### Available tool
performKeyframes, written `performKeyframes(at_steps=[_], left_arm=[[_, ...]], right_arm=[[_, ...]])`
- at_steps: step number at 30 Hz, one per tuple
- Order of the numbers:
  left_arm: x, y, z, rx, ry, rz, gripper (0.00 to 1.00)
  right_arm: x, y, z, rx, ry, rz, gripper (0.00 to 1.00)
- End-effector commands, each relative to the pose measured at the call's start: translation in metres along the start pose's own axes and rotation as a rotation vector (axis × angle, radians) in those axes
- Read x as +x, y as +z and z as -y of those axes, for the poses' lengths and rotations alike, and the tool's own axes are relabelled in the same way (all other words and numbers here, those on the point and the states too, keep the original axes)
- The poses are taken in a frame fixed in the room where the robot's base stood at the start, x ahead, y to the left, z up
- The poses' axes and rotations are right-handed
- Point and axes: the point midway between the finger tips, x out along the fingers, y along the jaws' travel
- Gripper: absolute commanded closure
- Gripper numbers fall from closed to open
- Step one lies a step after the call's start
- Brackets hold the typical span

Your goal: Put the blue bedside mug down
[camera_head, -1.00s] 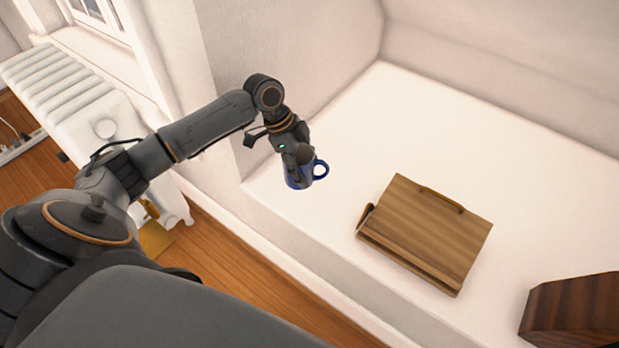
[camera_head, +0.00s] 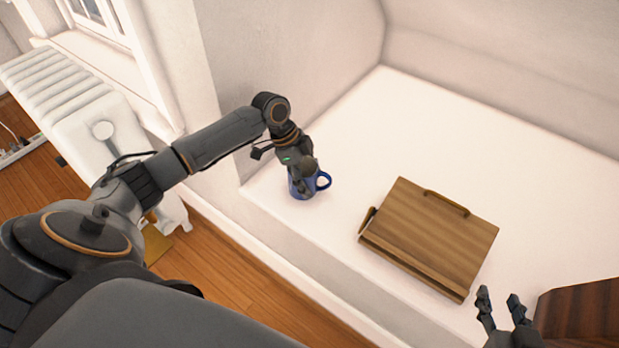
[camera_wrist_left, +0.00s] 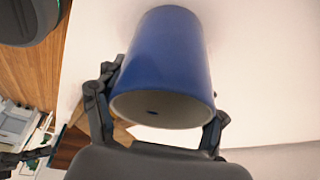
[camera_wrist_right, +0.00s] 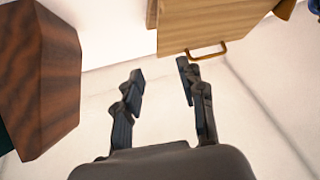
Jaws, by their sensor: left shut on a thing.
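The blue mug (camera_head: 303,187) is upright at the left end of the white ledge (camera_head: 345,135), near the front edge, with its handle to the right. My left gripper (camera_head: 304,176) is shut on it from above. In the left wrist view the mug (camera_wrist_left: 168,62) sits between the two fingers (camera_wrist_left: 160,115), its open rim toward the camera. I cannot tell whether its base touches the ledge. My right gripper (camera_head: 501,312) is open and empty near the ledge's front right; it also shows open in the right wrist view (camera_wrist_right: 160,80).
A wooden board-like stand (camera_head: 430,237) lies on the ledge right of the mug. A dark brown wooden block (camera_head: 585,315) stands at the lower right, close to my right gripper. A wall rises behind the mug. The ledge's middle and back are clear.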

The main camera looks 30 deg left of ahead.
Motion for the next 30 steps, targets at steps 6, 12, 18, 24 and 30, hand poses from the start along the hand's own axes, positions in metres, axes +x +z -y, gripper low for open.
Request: performKeyframes(at_steps=[6, 12, 18, 24, 30], left_arm=[[0.001, 0.000, 0.000, 0.000, 0.000, 0.000, 0.27], [0.001, 0.000, 0.000, 0.000, 0.000, 0.000, 0.07], [0.001, 0.000, 0.000, 0.000, 0.000, 0.000, 0.07], [-0.004, -0.001, 0.000, 0.000, -0.001, 0.000, 0.07], [-0.013, -0.001, 0.000, 0.000, 0.000, 0.000, 0.07]], right_arm=[[0.000, 0.001, 0.000, 0.000, 0.000, 0.005, 0.60], [0.000, 0.001, 0.000, 0.000, 0.000, 0.006, 0.60], [0.000, 0.001, 0.000, 0.000, 0.000, 0.006, 0.60], [-0.003, 0.008, -0.002, 0.000, 0.003, 0.046, 0.60], [-0.017, 0.043, -0.007, 0.002, 0.015, 0.239, 0.60]])
